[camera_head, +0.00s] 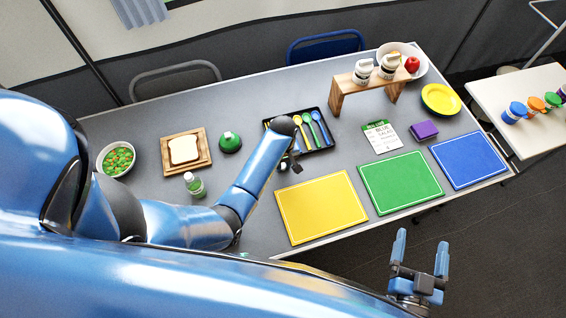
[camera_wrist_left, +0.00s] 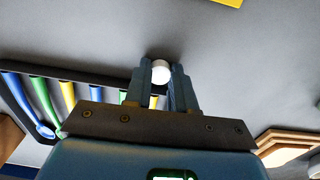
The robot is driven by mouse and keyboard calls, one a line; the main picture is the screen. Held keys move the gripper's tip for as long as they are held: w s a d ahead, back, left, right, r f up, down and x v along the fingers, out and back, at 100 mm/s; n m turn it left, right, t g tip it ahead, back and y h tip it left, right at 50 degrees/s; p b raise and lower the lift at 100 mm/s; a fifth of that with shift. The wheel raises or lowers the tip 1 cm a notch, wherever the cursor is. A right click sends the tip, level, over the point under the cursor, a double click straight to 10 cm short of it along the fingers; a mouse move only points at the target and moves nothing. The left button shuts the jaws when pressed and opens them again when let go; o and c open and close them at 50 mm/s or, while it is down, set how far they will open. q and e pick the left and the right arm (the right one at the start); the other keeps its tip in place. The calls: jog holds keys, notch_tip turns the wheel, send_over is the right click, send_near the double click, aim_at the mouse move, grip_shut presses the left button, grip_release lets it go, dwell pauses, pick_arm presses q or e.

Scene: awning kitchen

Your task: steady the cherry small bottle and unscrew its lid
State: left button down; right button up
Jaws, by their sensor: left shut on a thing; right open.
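My left gripper (camera_head: 290,163) is over the grey table, just in front of the dark cutlery tray; its own arm partly hides it in the head view. In the left wrist view the left gripper (camera_wrist_left: 161,78) is shut on a small bottle, of which only the round white lid (camera_wrist_left: 160,70) shows between the fingertips. The bottle's body and any cherry colour are hidden. My right gripper (camera_head: 420,250) is open and empty, in front of the table's near edge and apart from the bottle.
The cutlery tray (camera_head: 326,147) lies behind my left gripper. A yellow mat (camera_head: 322,207), a green mat (camera_head: 400,183) and a blue mat (camera_head: 468,160) lie clear at the front right.

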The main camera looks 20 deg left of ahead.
pick_arm(q)
jog(key=c, duration=0.9)
grip_release()
jog(key=shift+f, duration=0.1)
jog(key=shift+c, duration=0.2)
notch_tip(320, 180, up, 12)
jog(key=m+t, duration=0.2)
jog(key=t, duration=0.2)
send_near(283, 166)
jog(key=shift+w+a+f, duration=0.1)
jog(key=shift+a+f, duration=0.6)
jog(key=shift+a, duration=0.05)
jog(key=s+a+r+m+t, duration=0.3)
jog(key=s+r+m+t, duration=0.2)
jog(key=s+r+t, duration=0.8)
jog(key=s+r, duration=0.5)
jog(key=r, duration=0.1)
jog(key=shift+s+r+m+t, duration=0.3)
jog(key=shift+t, duration=0.1)
